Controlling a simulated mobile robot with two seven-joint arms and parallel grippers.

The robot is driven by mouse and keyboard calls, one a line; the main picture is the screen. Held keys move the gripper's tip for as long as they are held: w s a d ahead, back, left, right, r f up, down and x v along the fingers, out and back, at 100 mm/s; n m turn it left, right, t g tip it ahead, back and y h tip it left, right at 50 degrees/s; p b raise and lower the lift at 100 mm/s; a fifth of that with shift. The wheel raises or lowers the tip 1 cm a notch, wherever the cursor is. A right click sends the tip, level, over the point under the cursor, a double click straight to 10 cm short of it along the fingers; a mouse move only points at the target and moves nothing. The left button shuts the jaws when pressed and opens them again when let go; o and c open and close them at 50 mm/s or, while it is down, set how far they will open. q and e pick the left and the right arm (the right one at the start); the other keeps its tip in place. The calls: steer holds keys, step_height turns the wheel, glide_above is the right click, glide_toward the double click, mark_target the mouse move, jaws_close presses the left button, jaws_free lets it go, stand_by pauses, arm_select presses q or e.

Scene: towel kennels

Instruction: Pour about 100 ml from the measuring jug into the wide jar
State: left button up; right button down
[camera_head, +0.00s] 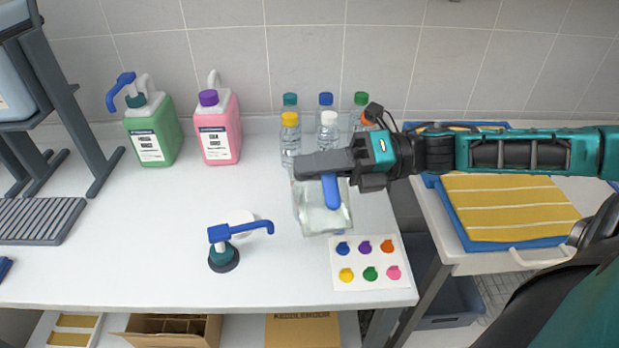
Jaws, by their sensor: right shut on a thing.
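My right gripper (325,164) comes in from the right and is shut on the blue handle of the clear measuring jug (309,213). The jug hangs in the grip over the right part of the white table, and looks slightly tilted. Its walls are see-through, and I cannot tell the liquid level. I cannot pick out the wide jar for sure; it may be hidden behind the jug or gripper. My left gripper is not in view.
A colour-dot card (368,281) lies front right. Green (164,122) and pink (225,118) canisters and several small bottles (290,143) stand at the back. A grey rack (75,120) is left.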

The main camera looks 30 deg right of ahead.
steer(key=shift+w+d+r+m+b, duration=0.2)
steer(key=shift+w+r+m+b, duration=0.25)
steer(key=shift+b, duration=0.55)
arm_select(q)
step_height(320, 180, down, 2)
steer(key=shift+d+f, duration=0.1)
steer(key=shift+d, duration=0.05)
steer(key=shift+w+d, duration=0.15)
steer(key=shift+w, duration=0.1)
arm_select(e)
steer(key=shift+w+r, duration=0.1)
steer(key=shift+w, duration=0.05)
arm_select(q)
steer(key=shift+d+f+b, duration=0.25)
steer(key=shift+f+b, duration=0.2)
steer(key=shift+b, duration=0.7)
arm_select(e)
steer(key=shift+w+d+r+m, duration=0.25)
steer(key=shift+w+m, duration=0.15)
steer(key=shift+m, duration=0.15)
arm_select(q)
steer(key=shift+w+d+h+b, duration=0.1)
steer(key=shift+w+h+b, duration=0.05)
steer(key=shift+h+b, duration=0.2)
arm_select(e)
steer(key=shift+w+r, duration=0.1)
